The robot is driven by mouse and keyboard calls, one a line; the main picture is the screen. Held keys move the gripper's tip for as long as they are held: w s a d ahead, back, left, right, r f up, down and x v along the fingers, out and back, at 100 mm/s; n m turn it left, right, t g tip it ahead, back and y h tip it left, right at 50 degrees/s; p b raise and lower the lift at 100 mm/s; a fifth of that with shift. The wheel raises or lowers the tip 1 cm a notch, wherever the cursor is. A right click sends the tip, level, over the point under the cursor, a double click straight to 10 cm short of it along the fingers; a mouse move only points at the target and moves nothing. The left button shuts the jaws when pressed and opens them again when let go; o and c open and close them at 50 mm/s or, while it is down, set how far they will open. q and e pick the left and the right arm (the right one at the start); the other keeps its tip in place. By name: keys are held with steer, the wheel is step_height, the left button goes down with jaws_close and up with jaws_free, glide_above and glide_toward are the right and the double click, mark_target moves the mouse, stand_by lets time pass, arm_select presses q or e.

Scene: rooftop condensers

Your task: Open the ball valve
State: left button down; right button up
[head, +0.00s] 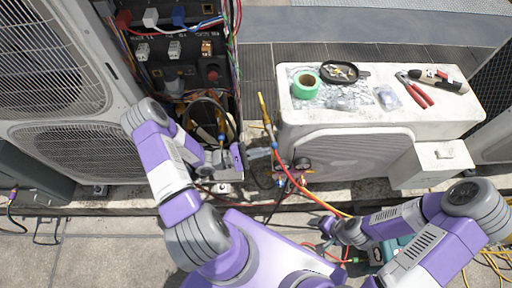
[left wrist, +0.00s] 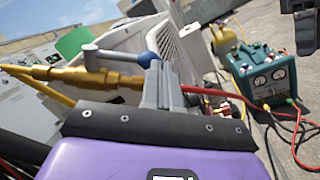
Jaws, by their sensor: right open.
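The ball valve is a brass fitting with a blue lever handle. In the head view the brass line (head: 266,112) rises left of the white unit; the lever is too small to make out there. My left gripper (head: 272,150) is just below the brass line. In the left wrist view its grey fingers (left wrist: 158,76) are close together at the lever's end; I cannot tell whether they touch it. My right gripper (head: 334,231) is open and low, away from the valve.
An open electrical panel (head: 180,45) stands behind my left arm. A teal machine (left wrist: 262,76) with gauges and hoses sits on the floor.

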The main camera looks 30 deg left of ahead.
arm_select(q)
steer(key=shift+d, duration=0.15)
arm_select(e)
steer(key=shift+r, duration=0.1)
arm_select(q)
steer(key=shift+f, duration=0.1)
steer(key=s+a+f, duration=0.5)
steer(key=s+a, duration=0.3)
steer(key=s, duration=0.2)
steer(key=shift+s+a, duration=0.15)
steer(key=shift+a, duration=0.05)
arm_select(e)
steer(key=shift+s+a, duration=0.25)
steer(key=shift+s, duration=0.1)
